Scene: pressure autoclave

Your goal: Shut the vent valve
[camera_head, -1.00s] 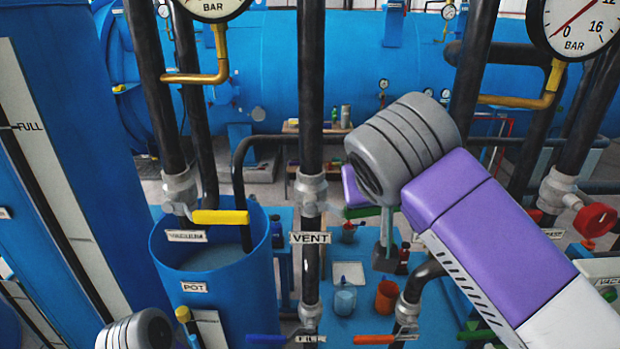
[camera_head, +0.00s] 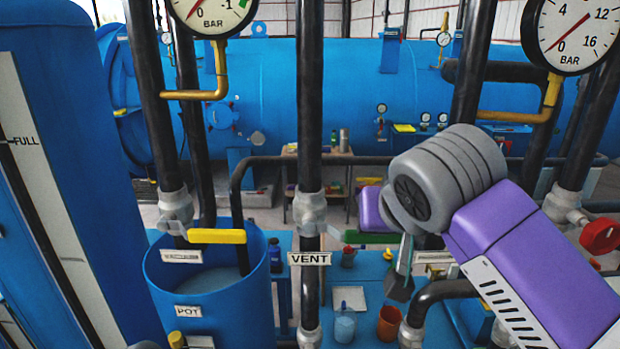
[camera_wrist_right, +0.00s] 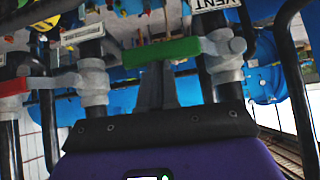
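The vent valve (camera_head: 311,209) is a grey body on the dark vertical pipe above the VENT label (camera_head: 310,259). Its green handle (camera_head: 371,238) points right, roughly level and crosswise to the pipe. In the right wrist view, upside down, the green handle (camera_wrist_right: 165,51) lies across the picture just beyond my fingertips. My right gripper (camera_wrist_right: 158,72) has its fingers close together, pointing at the handle's middle. Whether they touch it is unclear. In the head view my right wrist and arm cover part of the gripper. My left gripper is out of view.
A yellow handle (camera_head: 216,236) sits on the vacuum pipe at left, above the blue pot (camera_head: 205,300). In the wrist view a red handle (camera_wrist_right: 22,87) is to the left. Dark vertical pipes limit sideways room.

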